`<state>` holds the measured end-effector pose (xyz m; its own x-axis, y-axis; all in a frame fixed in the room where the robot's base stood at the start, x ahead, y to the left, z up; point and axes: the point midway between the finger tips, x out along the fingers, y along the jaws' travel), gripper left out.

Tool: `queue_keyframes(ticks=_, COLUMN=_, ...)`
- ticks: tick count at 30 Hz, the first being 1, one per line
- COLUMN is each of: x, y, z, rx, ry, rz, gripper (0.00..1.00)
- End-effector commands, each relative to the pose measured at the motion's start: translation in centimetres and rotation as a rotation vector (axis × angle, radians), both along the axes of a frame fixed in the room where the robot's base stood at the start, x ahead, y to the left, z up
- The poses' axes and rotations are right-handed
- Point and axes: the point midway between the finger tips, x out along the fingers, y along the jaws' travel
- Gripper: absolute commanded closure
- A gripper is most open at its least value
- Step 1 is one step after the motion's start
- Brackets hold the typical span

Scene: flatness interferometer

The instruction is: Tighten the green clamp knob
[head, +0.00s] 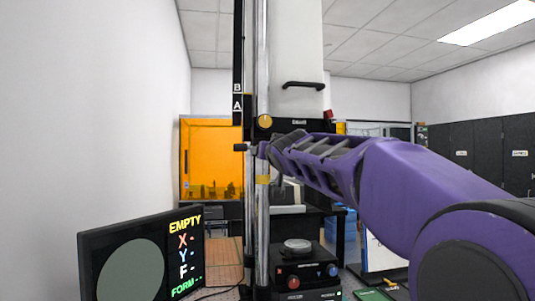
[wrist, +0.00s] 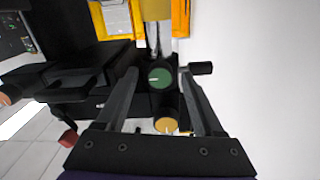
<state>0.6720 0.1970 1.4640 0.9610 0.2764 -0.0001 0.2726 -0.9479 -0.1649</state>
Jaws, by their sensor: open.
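The green clamp knob (wrist: 160,77) is a round green disc with a pale index mark, seen face-on in the wrist view. My gripper (wrist: 158,72) is open, with one finger on each side of the knob. I cannot tell whether either finger touches it. In the head view my gripper (head: 268,151) is up against the column, and its fingers hide the green knob there.
A gold knob (head: 265,121) sits just above my gripper and also shows in the wrist view (wrist: 167,126). A black side handle (head: 241,147) sticks out left. A monitor (head: 142,254) reads EMPTY. A base unit (head: 306,270) with red and blue knobs stands below.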

Motion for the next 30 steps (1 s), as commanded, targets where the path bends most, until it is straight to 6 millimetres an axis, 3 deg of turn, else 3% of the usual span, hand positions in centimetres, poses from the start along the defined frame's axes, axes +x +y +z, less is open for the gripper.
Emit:
queue_keyframes(ticks=3, x=0.0, y=0.0, z=0.0, rx=0.0, ry=0.0, rz=0.0, gripper=0.33)
queue_keyframes(ticks=12, x=-0.01, y=0.0, z=0.01, rx=0.0, ry=0.0, rz=0.0, gripper=0.87)
queue_keyframes(ticks=15, x=-0.01, y=0.0, z=0.01, rx=0.0, ry=0.0, rz=0.0, gripper=1.0)
queue_keyframes(ticks=30, x=-0.02, y=0.0, z=0.06, rx=-0.095, ry=-0.027, rz=0.0, gripper=1.0)
